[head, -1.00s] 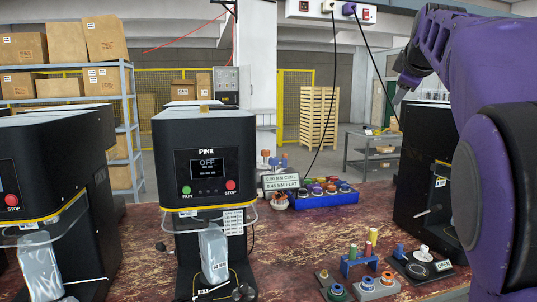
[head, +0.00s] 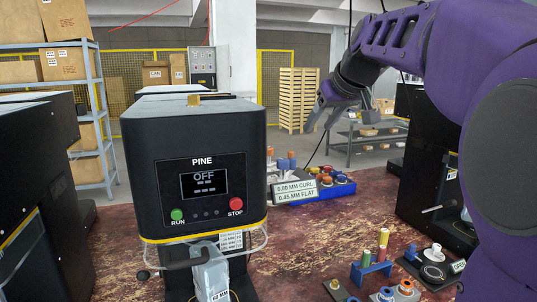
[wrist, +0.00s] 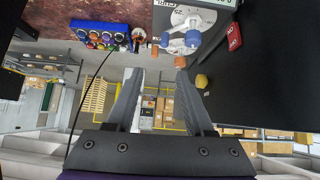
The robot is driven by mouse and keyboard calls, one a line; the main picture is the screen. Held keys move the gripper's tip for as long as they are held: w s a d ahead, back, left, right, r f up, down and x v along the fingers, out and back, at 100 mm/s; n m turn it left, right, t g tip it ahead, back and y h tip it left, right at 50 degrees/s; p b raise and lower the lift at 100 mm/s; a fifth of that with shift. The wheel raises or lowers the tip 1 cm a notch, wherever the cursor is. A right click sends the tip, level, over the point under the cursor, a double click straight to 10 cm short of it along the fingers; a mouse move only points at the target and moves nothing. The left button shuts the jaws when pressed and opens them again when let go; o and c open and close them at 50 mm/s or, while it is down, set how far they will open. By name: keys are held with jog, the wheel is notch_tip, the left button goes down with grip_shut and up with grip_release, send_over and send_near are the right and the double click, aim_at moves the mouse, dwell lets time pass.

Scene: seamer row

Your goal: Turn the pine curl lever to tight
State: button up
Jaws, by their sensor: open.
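The black PINE machine (head: 199,165) stands at left centre in the head view. Its display reads OFF, with a green RUN button (head: 177,214) and a red STOP button (head: 235,204). A black bar (head: 186,262) with a dark round knob (head: 143,275) at its left sits low on its front; I cannot tell surely whether this is the curl lever or how it is set. A grey pouch-like part (head: 210,272) partly covers that area. My gripper (head: 318,118) hangs open and empty, right of and beyond the machine; its fingers also show in the wrist view (wrist: 160,82).
A blue tray of coloured parts (head: 335,187) and a sign reading 0.60 MM CURL, 0.45 MM FLAT (head: 294,190) stand right of the machine. Small coloured parts lie near the front right. Other black machines flank both sides. Red-brown tabletop (head: 300,240) is bare between.

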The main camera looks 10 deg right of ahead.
aim_at(293, 158)
jog(key=x, duration=1.1)
jog(key=a+x, duration=0.1)
jog(key=x, duration=0.5)
jog(key=shift+f, duration=0.35)
grip_shut()
dwell(0.7)
